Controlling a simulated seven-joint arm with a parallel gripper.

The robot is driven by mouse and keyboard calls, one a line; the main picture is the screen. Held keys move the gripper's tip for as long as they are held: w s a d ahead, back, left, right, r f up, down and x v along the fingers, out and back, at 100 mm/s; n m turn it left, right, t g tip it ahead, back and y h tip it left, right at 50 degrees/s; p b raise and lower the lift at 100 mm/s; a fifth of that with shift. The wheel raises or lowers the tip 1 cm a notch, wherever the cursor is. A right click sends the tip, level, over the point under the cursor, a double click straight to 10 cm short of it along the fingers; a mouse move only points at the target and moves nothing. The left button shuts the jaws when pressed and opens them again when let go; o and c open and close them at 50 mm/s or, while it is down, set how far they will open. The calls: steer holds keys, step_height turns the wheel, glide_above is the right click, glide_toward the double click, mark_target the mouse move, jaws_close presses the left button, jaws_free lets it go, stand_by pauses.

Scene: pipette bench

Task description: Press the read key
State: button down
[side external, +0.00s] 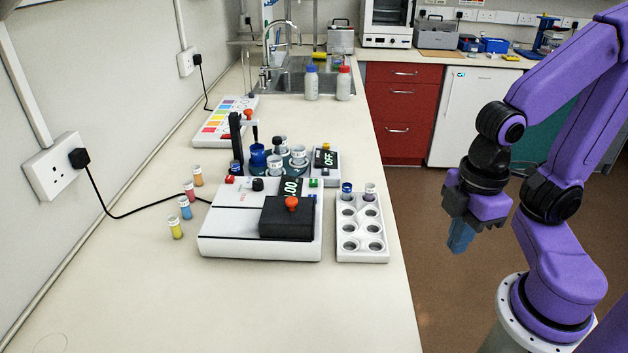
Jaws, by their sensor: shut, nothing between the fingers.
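A white meter (225,228) stands on the bench, with a black lid (275,222) topped by an orange knob and a dark display (289,187) ending in "00". A small red key (230,179) is at its back left corner, and a green key (313,183) shows at its back right. A black knob (258,184) sits between the red key and the display. Labels are too small to read, so I cannot tell which is the read key. My gripper (460,238) is shut and empty, pointing down beyond the bench's right edge, well right of the meter.
A white rack (362,254) with two vials stands right of the meter. Behind are a vial-bearing unit with an "OFF" display (325,158) and a colour chart (222,122). The front bench is clear.

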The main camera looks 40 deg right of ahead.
stand_by(0.5)
steer(key=w+a+r+m+y, duration=0.1)
steer(key=w+a+m+y, duration=0.4)
steer(key=w+a, duration=0.4)
steer(key=w+r+m+t, duration=0.1)
steer(key=w+m+t, duration=0.1)
steer(key=w, duration=0.5)
steer(key=w+r+m+t, duration=0.1)
steer(key=w+m+t, duration=0.2)
steer(key=w+m, duration=0.2)
steer(key=w+r+m+t, duration=0.1)
steer(key=w+m+t, duration=0.1)
steer(key=w, duration=0.7)
steer(key=shift+w+a+r+m+t, duration=0.3)
steer(key=shift+r+m+t, duration=0.1)
steer(key=shift+m, duration=0.3)
steer(key=w+d+m+h, duration=0.3)
steer(key=d+m, duration=0.1)
steer(key=d, duration=0.2)
steer(key=w+d+f+m+t+h, duration=0.1)
steer(key=w+d+m+h, duration=0.2)
steer(key=d, duration=0.3)
steer(key=shift+w+d+f+m+h, duration=0.15)
steer(key=shift+d+f+m+h, duration=0.05)
steer(key=shift+m+h, duration=0.25)
steer(key=shift+f, duration=0.1)
